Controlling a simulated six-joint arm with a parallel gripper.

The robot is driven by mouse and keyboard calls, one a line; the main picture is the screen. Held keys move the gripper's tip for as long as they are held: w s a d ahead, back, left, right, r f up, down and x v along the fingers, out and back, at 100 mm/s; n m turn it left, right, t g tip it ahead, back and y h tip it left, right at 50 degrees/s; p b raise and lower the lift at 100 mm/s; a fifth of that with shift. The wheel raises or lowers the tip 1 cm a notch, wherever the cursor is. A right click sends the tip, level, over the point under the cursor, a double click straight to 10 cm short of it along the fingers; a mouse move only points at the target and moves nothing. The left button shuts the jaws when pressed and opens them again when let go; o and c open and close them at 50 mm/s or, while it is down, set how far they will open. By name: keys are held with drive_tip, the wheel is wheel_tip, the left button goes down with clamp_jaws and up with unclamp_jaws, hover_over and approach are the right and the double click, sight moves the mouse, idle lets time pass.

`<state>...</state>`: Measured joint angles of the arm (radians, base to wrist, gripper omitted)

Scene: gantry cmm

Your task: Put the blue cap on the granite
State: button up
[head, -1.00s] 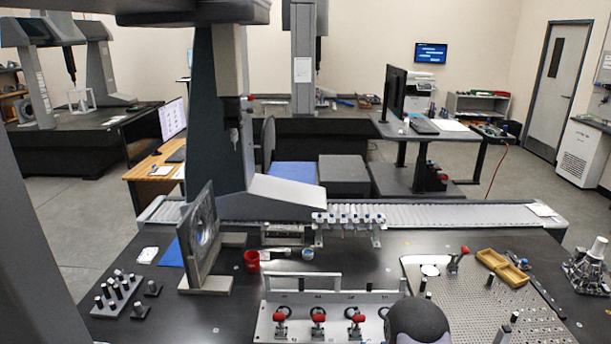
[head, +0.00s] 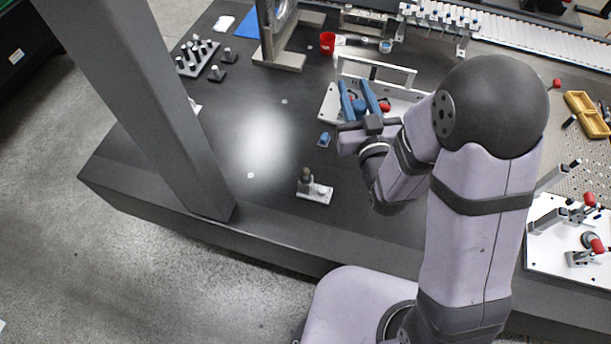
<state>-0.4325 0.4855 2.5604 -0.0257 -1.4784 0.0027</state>
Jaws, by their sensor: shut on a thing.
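My gripper (head: 354,88) shows in the head view with two blue fingers that point toward the back of the table. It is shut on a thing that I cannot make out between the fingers. A small blue piece (head: 323,139), which looks like the blue cap, is seen against the dark granite (head: 265,150), to the left of my gripper and apart from its fingertips. It is too small to tell its exact pose.
A clamp plate (head: 328,103) with red handles lies behind the fingers. A small white block with a dark post (head: 314,191) stands near the front edge. A red cup (head: 327,43) and a pin rack (head: 196,57) are farther back. The left-centre granite is clear.

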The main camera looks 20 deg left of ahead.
drive_tip(key=s+a+r+n+g+y, duration=0.25)
drive_tip(key=a+r+y, duration=0.2)
drive_tip(key=a, duration=0.45)
drive_tip(key=a+f+n, duration=0.1)
drive_tip(key=a+f, duration=0.2)
drive_tip(key=f, duration=0.3)
drive_tip(key=shift+w+a+g, duration=0.25)
drive_tip(key=shift+w+g, duration=0.1)
drive_tip(key=shift+g, duration=0.1)
drive_tip(key=shift+f+y, duration=0.1)
drive_tip(key=shift+y, duration=0.15)
wheel_tip(320, 180, down, 24)
drive_tip(key=b, duration=1.6)
drive_tip(key=shift+b, duration=0.35)
wheel_tip(320, 180, down, 4)
drive_tip(key=b, duration=0.3)
drive_tip(key=shift+r, duration=0.2)
